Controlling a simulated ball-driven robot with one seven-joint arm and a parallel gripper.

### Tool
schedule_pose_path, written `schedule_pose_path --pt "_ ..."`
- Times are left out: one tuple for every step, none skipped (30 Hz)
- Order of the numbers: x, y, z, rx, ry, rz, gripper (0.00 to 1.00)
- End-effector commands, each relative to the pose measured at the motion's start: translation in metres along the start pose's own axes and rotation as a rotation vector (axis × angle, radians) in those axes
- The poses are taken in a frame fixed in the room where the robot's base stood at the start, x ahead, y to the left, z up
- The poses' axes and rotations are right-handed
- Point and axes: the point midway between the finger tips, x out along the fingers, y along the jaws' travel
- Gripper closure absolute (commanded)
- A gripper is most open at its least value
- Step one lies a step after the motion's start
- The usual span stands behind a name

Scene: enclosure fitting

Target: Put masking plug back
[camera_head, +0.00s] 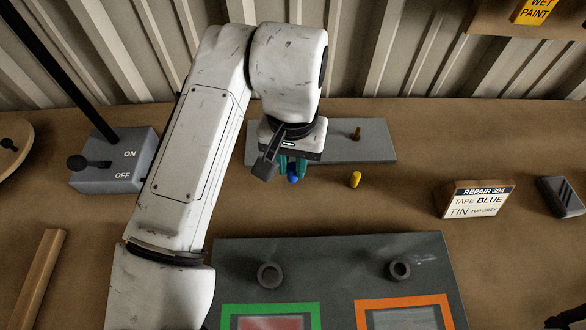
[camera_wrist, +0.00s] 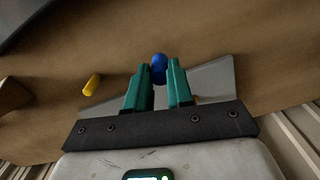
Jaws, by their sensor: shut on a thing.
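My gripper (camera_head: 291,172) has green fingers and is shut on a blue plug (camera_head: 293,179). In the wrist view the blue plug (camera_wrist: 158,66) sits between the two fingertips (camera_wrist: 159,80). A yellow plug (camera_head: 356,179) stands on the brown bench just in front of a grey plate, to the right of my gripper; it also shows in the wrist view (camera_wrist: 91,84). A brown plug (camera_head: 356,134) stands on the grey plate (camera_head: 376,148). My gripper hides part of that plate. The gap between the blue plug and the surface below cannot be told.
A dark panel (camera_head: 330,256) in front has two round sockets, left (camera_head: 269,275) and right (camera_head: 399,269), above a green frame (camera_head: 270,309) and an orange frame (camera_head: 403,302). A sign (camera_head: 474,199) reads "REPAIR 304, TAPE BLUE, TIN". A switch box (camera_head: 112,160) stands left.

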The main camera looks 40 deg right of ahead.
Motion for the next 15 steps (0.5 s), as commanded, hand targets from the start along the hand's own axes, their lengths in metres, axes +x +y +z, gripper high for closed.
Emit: schedule_pose_path --pt "0.009 0.001 0.001 -0.001 -0.003 0.003 1.0" --pt "0.014 0.001 0.001 -0.001 -0.003 0.003 1.0" --pt "0.02 0.001 0.001 -0.002 -0.002 0.002 1.0" --pt "0.024 0.001 0.001 -0.002 -0.003 0.002 1.0" --pt "0.026 0.001 0.001 -0.002 -0.002 0.002 1.0" --pt "0.029 0.001 0.001 -0.002 -0.002 0.002 1.0" --pt "0.029 0.001 0.001 -0.001 -0.001 0.001 1.0" --pt "0.029 0.001 0.001 -0.001 -0.001 0.001 1.0" --pt "0.029 0.001 0.001 -0.001 -0.001 0.001 1.0" --pt "0.029 0.001 0.001 -0.001 -0.001 0.001 1.0" --pt "0.029 0.001 0.001 -0.001 -0.001 0.001 1.0" --pt "0.029 0.001 0.001 0.0 -0.001 0.001 1.0" --pt "0.029 0.001 0.001 0.0 -0.001 0.001 1.0" --pt "0.029 0.001 0.001 0.0 -0.001 0.001 1.0" --pt "0.031 0.001 0.001 0.0 -0.001 0.001 1.0"
